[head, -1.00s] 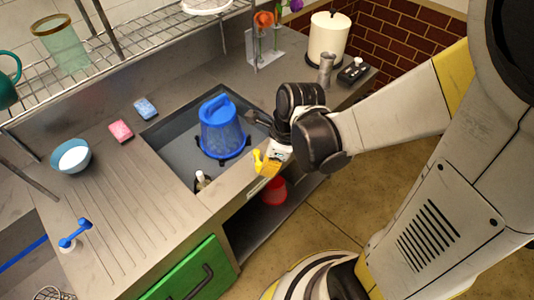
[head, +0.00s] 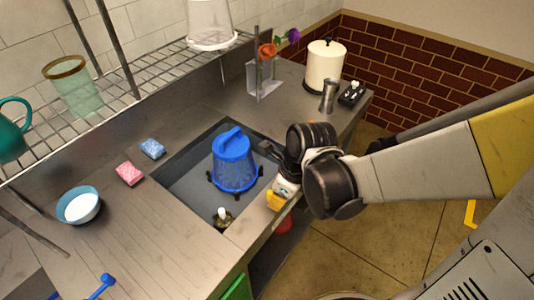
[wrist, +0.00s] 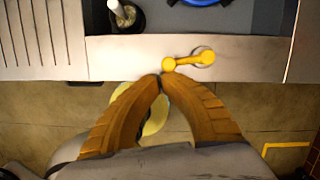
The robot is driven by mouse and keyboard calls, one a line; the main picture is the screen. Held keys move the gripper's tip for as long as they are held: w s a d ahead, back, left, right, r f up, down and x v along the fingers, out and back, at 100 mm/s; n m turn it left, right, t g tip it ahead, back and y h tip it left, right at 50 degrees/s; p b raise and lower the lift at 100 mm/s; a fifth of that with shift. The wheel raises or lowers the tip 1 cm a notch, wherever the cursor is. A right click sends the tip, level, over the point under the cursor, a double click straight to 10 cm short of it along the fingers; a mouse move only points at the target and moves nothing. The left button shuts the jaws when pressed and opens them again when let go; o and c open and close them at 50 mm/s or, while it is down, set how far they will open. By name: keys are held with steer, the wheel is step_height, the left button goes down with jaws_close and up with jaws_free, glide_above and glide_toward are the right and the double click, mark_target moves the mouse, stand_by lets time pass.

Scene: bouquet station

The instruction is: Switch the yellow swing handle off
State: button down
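The yellow swing handle (wrist: 190,60) is on the counter's pale front edge in the wrist view. Its round left end sits lower and its arm points right, slightly upward. My gripper (wrist: 161,80) has its two orange-brown fingers drawn together at the tips, with nothing seen between them. The tips are just below and left of the handle's left end, with a small gap in the picture. In the head view my gripper (head: 274,201) is at the front edge of the sink counter; I cannot make out the handle apart from it there.
A blue lever (head: 101,286) is at the lower left. Floor in front is clear.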

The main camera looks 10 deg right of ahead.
steer(key=shift+w+a, duration=0.15)
steer(key=shift+a, duration=0.25)
stand_by(0.5)
